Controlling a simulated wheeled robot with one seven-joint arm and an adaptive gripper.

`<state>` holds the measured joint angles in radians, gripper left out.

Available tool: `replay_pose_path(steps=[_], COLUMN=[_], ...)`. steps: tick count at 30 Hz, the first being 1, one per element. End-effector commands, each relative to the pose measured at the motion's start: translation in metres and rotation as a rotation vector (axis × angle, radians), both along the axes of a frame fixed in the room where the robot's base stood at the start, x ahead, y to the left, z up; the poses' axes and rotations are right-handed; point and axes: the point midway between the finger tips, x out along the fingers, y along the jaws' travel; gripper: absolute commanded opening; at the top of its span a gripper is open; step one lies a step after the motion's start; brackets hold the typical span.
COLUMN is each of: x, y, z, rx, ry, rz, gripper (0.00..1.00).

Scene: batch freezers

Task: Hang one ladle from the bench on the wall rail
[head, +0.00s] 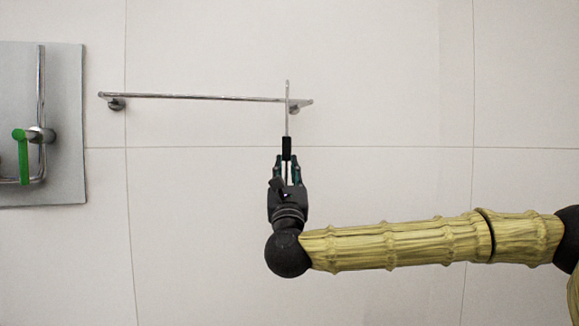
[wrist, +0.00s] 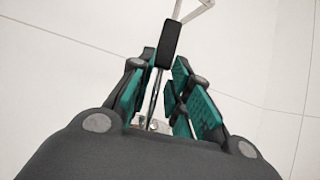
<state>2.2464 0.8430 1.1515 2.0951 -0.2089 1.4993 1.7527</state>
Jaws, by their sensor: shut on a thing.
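My gripper (head: 286,160) is shut on a ladle (head: 286,148), which stands upright with its black grip just above the fingers. Its thin metal top end rises past the wall rail (head: 200,96) and crosses in front of it near the rail's right end. I cannot tell whether it touches the rail. In the wrist view the ladle's black grip (wrist: 170,45) rises above the teal finger pads of my gripper (wrist: 160,90), with its metal stem running down between them. The ladle's bowl is not clearly visible.
A grey wall panel (head: 62,175) with a bent metal pipe and a green lever handle (head: 22,155) is at the far left. The rail sits on two round wall mounts. The tiled wall around it is otherwise bare. The bench is not in view.

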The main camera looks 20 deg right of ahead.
Motion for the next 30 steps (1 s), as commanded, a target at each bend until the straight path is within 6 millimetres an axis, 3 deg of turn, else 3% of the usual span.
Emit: replay_pose_path(steps=[8, 18, 30], x=[0.016, 0.015, 0.015], y=[0.001, 0.001, 0.001], z=[-0.002, -0.023, -0.028], rx=[0.0, -0.001, -0.001], ry=[0.0, -0.002, -0.002], rz=[0.0, 0.0, 0.0], gripper=[0.0, 0.0, 0.0])
